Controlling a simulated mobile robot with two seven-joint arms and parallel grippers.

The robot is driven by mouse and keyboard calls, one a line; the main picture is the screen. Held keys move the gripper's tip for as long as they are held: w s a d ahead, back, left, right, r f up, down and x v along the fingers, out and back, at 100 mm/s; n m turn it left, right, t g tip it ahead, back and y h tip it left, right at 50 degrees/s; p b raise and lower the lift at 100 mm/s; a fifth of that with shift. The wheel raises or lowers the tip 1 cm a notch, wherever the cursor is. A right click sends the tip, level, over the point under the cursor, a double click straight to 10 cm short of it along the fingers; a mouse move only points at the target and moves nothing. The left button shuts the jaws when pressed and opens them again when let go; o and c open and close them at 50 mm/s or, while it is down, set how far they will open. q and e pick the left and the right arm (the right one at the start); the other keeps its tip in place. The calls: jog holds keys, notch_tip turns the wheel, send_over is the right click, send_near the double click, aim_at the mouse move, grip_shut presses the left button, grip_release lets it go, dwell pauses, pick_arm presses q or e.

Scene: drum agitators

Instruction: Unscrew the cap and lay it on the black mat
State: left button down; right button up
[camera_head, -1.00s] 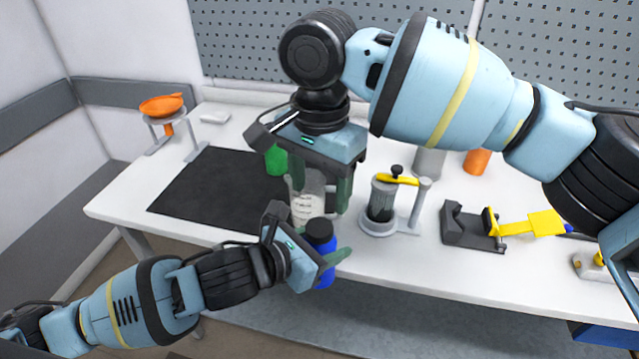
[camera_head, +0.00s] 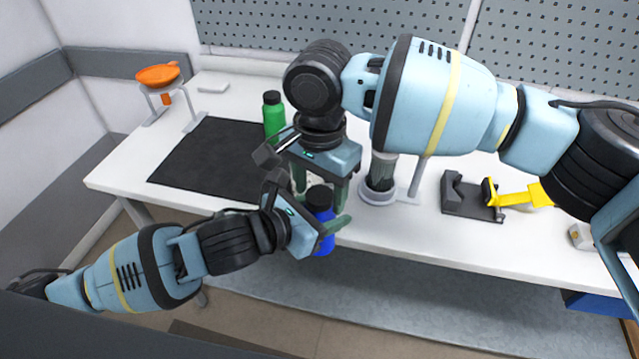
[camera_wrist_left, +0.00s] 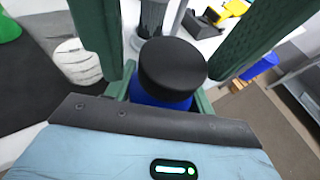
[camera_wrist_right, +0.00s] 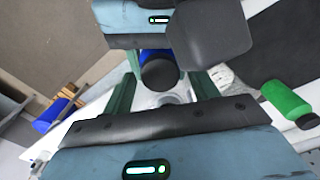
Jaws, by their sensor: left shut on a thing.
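The blue bottle (camera_head: 324,238) with its black cap (camera_head: 319,197) is held upright at the table's front edge. My left gripper (camera_head: 327,226) is shut around its body; the cap (camera_wrist_left: 173,66) stands clear above the fingers in the left wrist view. My right gripper (camera_head: 320,186) is open just above and behind the cap, pointing down. In the right wrist view the cap (camera_wrist_right: 161,74) shows between its spread fingers, apart from them. The black mat (camera_head: 205,160) lies flat and bare on the table's left part.
A green bottle (camera_head: 274,118) stands at the mat's right edge. An orange funnel (camera_head: 157,75) sits on a stand at the back left. A clear cylinder (camera_head: 381,172) on a grey base and a black-and-yellow device (camera_head: 470,198) stand to the right. A whitish vessel (camera_wrist_left: 78,62) is close by.

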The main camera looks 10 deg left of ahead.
jog(key=c, duration=1)
jog(key=shift+o, duration=0.2)
jog(key=shift+n, duration=1.7)
jog(key=o, duration=1.1)
jog(key=shift+r, duration=0.1)
